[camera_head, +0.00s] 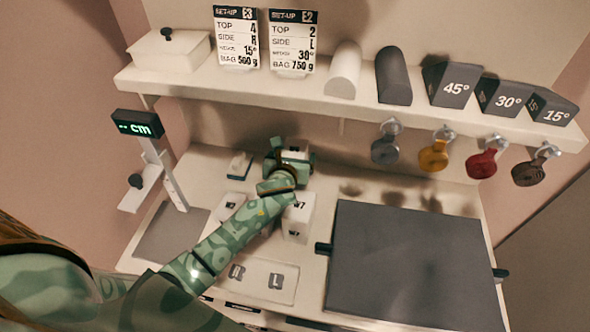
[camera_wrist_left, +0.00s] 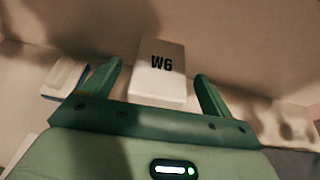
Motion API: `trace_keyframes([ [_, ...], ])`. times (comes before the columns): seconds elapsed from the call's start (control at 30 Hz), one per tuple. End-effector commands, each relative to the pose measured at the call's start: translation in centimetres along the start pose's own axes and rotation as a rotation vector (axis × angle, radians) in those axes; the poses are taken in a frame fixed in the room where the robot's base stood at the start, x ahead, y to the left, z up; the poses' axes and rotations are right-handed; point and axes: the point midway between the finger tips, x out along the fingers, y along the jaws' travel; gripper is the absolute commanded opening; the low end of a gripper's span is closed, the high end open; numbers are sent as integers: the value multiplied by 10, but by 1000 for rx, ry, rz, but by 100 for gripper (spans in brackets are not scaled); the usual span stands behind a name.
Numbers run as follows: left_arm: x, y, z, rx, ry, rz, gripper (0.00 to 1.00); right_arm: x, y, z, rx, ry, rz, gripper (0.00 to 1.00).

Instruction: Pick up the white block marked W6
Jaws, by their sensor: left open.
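My left gripper is open. My right gripper is not in view.
A white block marked W7 (camera_head: 298,218) and one marked W2 (camera_head: 228,235) stand near my left arm. A small white and grey item (camera_head: 240,164) lies left of the gripper. A large dark pad (camera_head: 405,265) covers the right. A shelf (camera_head: 250,92) overhangs the back.

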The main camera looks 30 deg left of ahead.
Motion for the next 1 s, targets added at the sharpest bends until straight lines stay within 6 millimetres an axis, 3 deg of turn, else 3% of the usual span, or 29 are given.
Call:
trace_keyframes([
  [0.1, 11, 0, -1, 1, 1, 0, 85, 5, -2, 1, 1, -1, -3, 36],
  [0.33, 11, 0, 0, 1, 1, -1, 83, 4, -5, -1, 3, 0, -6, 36],
  [0.63, 11, 0, 0, 1, 0, -1, 0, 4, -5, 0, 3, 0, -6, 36],
  [1.0, 10, 0, 6, 0, -5, -1, 0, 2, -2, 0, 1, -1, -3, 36],
])
